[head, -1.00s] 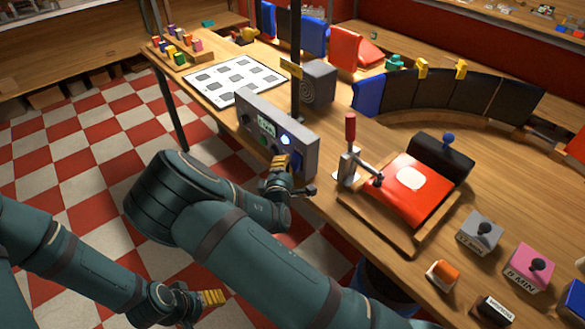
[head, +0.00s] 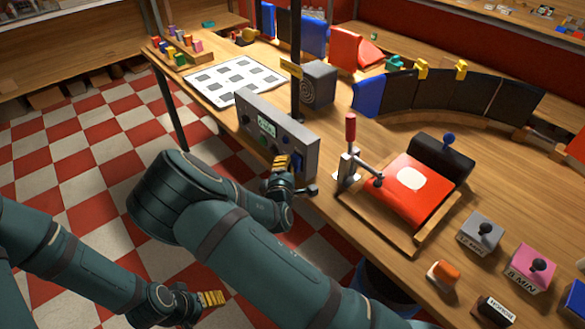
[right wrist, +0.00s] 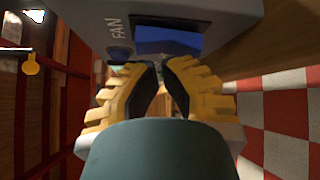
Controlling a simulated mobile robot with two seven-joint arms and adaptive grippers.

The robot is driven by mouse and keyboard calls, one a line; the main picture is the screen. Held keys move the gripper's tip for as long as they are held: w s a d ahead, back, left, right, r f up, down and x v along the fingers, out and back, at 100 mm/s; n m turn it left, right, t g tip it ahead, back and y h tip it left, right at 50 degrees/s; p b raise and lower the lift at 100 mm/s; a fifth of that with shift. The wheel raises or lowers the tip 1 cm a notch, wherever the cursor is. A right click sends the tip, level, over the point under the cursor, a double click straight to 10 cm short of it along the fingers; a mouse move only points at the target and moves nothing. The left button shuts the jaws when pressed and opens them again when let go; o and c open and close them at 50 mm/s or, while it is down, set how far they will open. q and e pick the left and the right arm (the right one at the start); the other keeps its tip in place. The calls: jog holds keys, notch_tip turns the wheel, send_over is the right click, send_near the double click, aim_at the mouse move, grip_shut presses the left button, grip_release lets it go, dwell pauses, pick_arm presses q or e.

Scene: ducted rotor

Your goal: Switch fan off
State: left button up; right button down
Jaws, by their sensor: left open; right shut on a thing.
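The grey control box (head: 290,138) stands at the table's near edge in the head view. In the right wrist view its face (right wrist: 85,22) bears the word FAN beside a blue switch (right wrist: 168,40). A small round lamp (right wrist: 120,54) next to the word is dark. My right gripper (head: 282,162) is at the box's front; in the right wrist view its yellow fingers (right wrist: 152,68) are shut at the switch's lower edge. Their exact contact is partly hidden. My left gripper (head: 212,298) is open and empty, low over the floor, away from the box.
A dark post (head: 296,60) rises behind the box. A red-handled clamp (head: 349,150) and a red pad (head: 408,190) stand to its right. Buttoned blocks (head: 481,233) line the near right edge. A checked sheet (head: 232,80) lies at the left.

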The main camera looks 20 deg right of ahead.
jog(key=shift+d+f, duration=0.15)
jog(key=shift+d, duration=0.4)
dwell(0.9)
jog(key=shift+a, duration=0.1)
jog(key=shift+s+a+r, duration=0.2)
jog(key=shift+a+r, duration=0.15)
jog(key=shift+a, duration=0.35)
jog(key=shift+a, duration=0.1)
jog(key=a, duration=0.1)
jog(key=s+a+r+p, duration=0.1)
jog(key=a, duration=0.1)
jog(key=a+r+p, duration=0.1)
jog(key=shift+s+a+r, duration=0.1)
jog(key=shift+s+a, duration=0.05)
jog(key=shift+s, duration=0.15)
